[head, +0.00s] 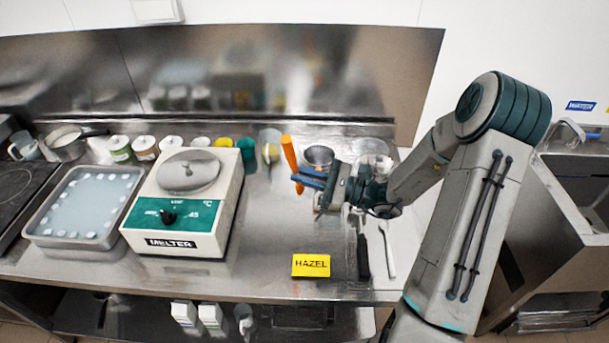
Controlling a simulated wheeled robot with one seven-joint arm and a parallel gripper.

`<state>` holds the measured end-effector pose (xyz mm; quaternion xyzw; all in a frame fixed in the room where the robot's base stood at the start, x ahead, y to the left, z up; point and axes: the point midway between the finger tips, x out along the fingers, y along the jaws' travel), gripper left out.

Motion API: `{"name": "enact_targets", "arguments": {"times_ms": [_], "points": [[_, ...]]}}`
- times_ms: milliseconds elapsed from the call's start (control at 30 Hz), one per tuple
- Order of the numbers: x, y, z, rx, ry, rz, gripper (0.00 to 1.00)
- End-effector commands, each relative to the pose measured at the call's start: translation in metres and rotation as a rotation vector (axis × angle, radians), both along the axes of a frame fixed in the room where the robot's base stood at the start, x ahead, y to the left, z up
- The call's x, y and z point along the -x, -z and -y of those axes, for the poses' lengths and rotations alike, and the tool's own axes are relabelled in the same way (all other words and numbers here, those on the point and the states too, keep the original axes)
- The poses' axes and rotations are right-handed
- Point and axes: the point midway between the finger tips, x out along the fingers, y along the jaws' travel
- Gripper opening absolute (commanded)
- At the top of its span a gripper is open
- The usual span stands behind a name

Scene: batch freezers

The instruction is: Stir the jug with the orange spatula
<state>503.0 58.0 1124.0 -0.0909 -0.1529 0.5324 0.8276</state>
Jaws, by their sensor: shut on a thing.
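The orange spatula (289,152) stands nearly upright, tilted a little, over the steel counter. My gripper (298,179), with blue fingers, reaches in from the right and is shut on the spatula's orange shaft.
A melter (205,185) and a tray with white pieces (50,238) stand left. Several small tubs line the back. A metal cup (319,155) and clear container (371,147) are behind my gripper. A yellow HAZEL card (311,265) and dark-handled tool (363,256) lie in front.

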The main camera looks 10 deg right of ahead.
Motion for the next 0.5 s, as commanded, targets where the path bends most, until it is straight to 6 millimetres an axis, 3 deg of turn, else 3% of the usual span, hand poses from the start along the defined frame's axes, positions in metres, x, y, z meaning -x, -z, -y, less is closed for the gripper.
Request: {"name": "enact_targets", "arguments": {"times_ms": [233,500], "points": [[0.000,-0.004,0.000,0.000,0.000,0.000,0.00],[0.000,-0.030,0.000,0.002,0.000,0.003,0.00]]}}
